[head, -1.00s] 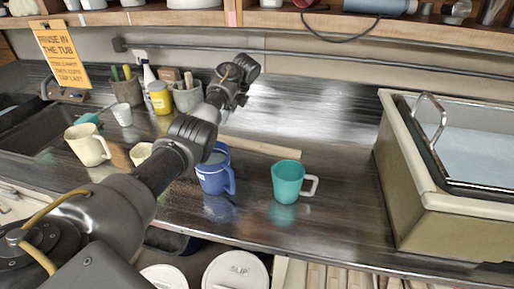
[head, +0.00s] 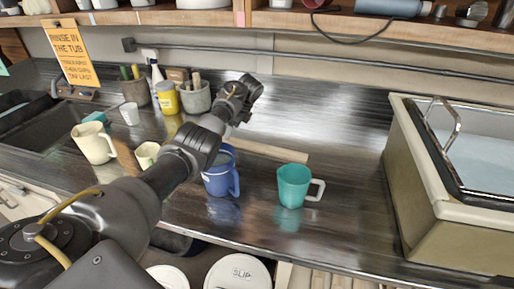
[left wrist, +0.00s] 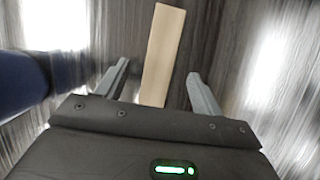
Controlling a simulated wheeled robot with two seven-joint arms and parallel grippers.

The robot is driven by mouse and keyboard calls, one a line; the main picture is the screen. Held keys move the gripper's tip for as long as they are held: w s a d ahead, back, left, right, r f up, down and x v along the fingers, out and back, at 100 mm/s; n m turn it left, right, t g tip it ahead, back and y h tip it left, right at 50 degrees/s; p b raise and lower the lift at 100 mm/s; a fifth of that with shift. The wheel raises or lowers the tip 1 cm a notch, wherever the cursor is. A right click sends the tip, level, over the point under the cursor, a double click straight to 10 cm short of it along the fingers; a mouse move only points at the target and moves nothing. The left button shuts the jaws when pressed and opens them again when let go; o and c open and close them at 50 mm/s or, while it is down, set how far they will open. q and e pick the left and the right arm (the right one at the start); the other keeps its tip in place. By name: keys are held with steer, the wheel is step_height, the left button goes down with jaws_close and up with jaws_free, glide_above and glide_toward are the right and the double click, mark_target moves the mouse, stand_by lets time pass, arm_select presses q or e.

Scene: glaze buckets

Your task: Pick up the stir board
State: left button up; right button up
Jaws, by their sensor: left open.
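The stir board (head: 270,150), a flat pale wooden strip, lies on the dark metal counter behind the blue and teal mugs. Its left part is hidden behind my left arm in the head view. My left gripper (left wrist: 157,72) is open and empty above the counter. In the left wrist view the board (left wrist: 164,45) runs away from the gripper, in line with the gap between the two fingers. I see no finger touching it. In the head view my left gripper (head: 240,98) shows near the board's left part. My right gripper is not in view.
A blue mug (head: 220,180) and a teal mug (head: 291,187) stand in front of the board. A cream mug (head: 93,143), a yellow jar (head: 167,98) and tool pots stand left. A tub (head: 440,215) stands right. The counter behind the board is clear.

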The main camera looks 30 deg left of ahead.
mark_target(230, 140)
arm_select(q)
steer(key=x, duration=0.5)
steer(key=shift+a, duration=0.2)
steer(key=c, duration=1.3)
